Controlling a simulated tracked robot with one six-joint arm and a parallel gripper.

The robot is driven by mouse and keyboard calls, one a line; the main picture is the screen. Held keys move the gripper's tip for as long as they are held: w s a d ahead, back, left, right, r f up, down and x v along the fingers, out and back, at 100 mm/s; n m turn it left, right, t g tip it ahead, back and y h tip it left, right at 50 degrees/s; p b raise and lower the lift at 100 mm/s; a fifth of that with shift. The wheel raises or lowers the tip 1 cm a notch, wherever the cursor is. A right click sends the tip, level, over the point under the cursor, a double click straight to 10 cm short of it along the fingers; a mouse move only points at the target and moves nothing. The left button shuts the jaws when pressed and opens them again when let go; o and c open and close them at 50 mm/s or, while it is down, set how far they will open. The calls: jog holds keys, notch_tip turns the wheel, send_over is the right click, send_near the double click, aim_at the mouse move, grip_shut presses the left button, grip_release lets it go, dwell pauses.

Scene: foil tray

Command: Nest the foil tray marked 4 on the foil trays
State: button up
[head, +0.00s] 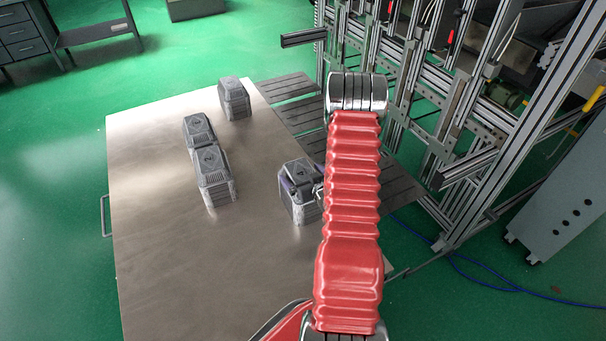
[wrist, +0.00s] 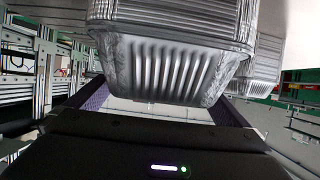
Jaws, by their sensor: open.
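Grey ribbed foil trays stand on a steel table in the head view. One stands at the right (head: 303,213), partly hidden by my arm. Others are at the middle front (head: 214,185), just behind that (head: 198,132) and at the far back (head: 236,100). My gripper (head: 302,188) is open at the right tray. In the wrist view, a ribbed foil tray (wrist: 165,65) fills the upper middle, close to my open gripper (wrist: 160,108); contact cannot be told. Another foil shape (wrist: 262,65) shows behind it.
The steel table (head: 160,260) is bare at the front and left. Dark slatted panels (head: 290,88) lie along its right side. A metal frame (head: 440,120) stands further right. The middle front tray and the one behind it stand close together.

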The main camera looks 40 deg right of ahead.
jog(key=v, duration=1.3)
jog(key=shift+f, duration=0.2)
jog(key=shift+s+f, duration=0.1)
dwell(0.5)
